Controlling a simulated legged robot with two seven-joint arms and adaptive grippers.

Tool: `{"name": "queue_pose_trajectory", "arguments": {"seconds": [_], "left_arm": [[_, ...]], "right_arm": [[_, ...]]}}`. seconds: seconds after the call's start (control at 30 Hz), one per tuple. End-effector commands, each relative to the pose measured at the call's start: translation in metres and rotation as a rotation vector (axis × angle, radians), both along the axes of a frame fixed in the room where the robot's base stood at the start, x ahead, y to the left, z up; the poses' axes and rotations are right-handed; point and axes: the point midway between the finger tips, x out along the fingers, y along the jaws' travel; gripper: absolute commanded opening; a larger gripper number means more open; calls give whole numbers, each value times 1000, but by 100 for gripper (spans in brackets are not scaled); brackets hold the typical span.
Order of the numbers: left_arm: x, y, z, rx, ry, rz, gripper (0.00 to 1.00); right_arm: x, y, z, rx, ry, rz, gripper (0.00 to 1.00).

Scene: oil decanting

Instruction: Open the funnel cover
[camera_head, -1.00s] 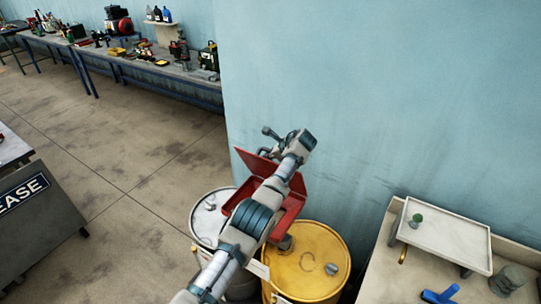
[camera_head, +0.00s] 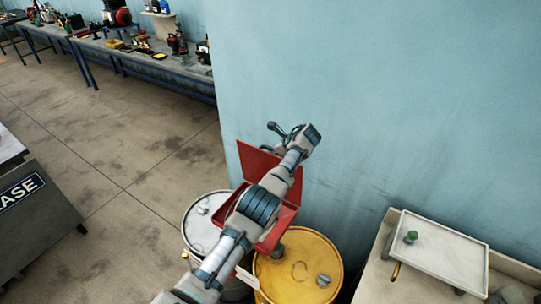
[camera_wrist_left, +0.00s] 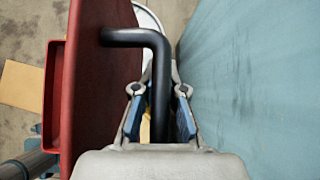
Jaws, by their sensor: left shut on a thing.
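The red funnel (camera_head: 287,215) sits over the drums in the head view, partly hidden by my left arm. Its red cover (camera_head: 254,160) is raised and stands steeply at the back, near the wall. In the left wrist view the cover (camera_wrist_left: 105,90) is a large red panel, with a bent black handle (camera_wrist_left: 140,37) on its face. My left gripper (camera_head: 278,130) is beyond the cover's upper part; in the left wrist view its blue-padded fingers (camera_wrist_left: 160,118) are on both sides of the handle, shut on it. My right gripper is in neither view.
A white drum (camera_head: 203,220) and a yellow drum (camera_head: 300,275) stand under the funnel. The blue wall (camera_head: 400,110) is close behind the gripper. A bench with a white tray (camera_head: 440,250) is at the right. Open floor (camera_head: 120,150) lies to the left.

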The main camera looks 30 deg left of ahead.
Motion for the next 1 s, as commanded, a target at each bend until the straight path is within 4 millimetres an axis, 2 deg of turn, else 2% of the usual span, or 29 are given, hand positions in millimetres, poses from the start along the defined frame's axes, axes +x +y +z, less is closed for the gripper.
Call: {"name": "queue_pose_trajectory", "arguments": {"seconds": [0.03,0.3,0.4,0.43,0.77,1.0], "left_arm": [[4,-1,11,13,-17,-8,0],[4,-1,13,13,-17,-8,0],[4,-1,12,12,-16,-7,28],[3,-1,12,11,-15,-7,34],[1,2,4,3,-4,-3,34],[-1,-15,20,3,-9,-4,34]], "right_arm": [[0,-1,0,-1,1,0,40],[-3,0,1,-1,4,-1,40],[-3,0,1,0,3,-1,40],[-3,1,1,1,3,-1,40],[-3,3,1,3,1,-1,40],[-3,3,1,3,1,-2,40]]}}
